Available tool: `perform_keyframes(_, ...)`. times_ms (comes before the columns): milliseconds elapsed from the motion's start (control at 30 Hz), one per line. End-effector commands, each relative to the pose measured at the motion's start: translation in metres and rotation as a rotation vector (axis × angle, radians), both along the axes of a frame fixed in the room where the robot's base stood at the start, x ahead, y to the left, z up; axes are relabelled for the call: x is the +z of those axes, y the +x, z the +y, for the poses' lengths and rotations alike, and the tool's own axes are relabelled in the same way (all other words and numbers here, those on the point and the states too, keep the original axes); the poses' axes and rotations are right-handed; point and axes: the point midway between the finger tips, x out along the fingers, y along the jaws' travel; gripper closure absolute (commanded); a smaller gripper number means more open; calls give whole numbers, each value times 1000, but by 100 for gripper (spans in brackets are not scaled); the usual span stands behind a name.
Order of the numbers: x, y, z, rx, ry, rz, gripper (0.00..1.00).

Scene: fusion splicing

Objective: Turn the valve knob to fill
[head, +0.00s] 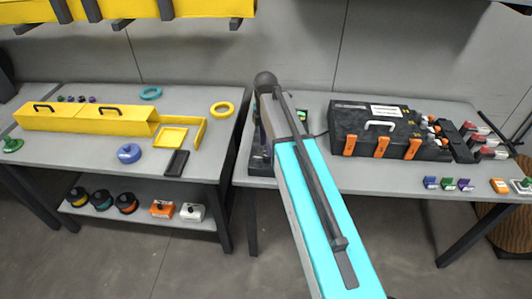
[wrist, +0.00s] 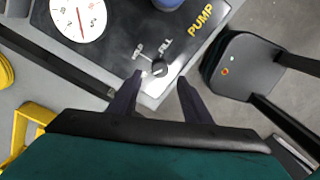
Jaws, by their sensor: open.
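The valve knob (wrist: 159,69) is a small dark round knob on the dark top plate of the pump (wrist: 112,58). Lettering beside it reads "FILL" on one side and a second, partly readable word on the other. My gripper (wrist: 160,82) is open in the wrist view, with one dark finger on each side of the knob. Whether either finger touches the knob, I cannot tell. In the head view my arm hides most of the pump and the knob.
A round white gauge (wrist: 78,18) with a red needle sits on the plate. A black case (head: 385,130) with orange latches stands right of my arm on the bench. Yellow bins (head: 90,119) and a blue spool (head: 129,153) are on the left table.

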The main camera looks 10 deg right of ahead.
Motion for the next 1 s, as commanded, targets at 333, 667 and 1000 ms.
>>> perform_keyframes(333, -34, -1, 1, 1, 0, 1, 55)
perform_keyframes(667, -52, -1, 1, 2, 0, 0, 55)
perform_keyframes(1000, -53, -1, 1, 2, 0, -1, 60)
